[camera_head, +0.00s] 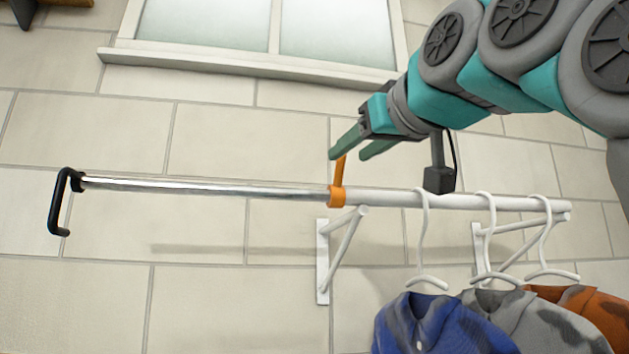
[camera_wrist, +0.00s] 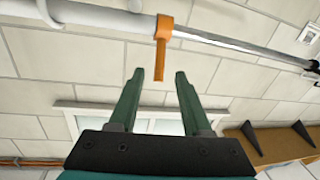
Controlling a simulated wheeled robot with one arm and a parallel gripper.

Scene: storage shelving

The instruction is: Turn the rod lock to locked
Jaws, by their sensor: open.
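The rod lock is an orange collar with a lever (camera_head: 338,184) where the thin chrome rod (camera_head: 205,186) enters the thicker white tube (camera_head: 385,199). In the head view the lever points up from the collar, leaning slightly right. My gripper (camera_head: 352,152) is open just above the rod, with its green fingers close to the lever's upper end. In the wrist view the orange lever (camera_wrist: 160,60) reaches toward the gap between the fingertips (camera_wrist: 158,76), roughly centred. The fingers stand apart on both sides of it, and I see no contact.
A black handle (camera_head: 62,202) ends the chrome rod at the left. White hangers with blue, grey and orange shirts (camera_head: 430,325) hang from the tube at the right. White brackets (camera_head: 323,262) hold the tube to the tiled wall. A window (camera_head: 265,60) is above. The space left of my gripper is clear.

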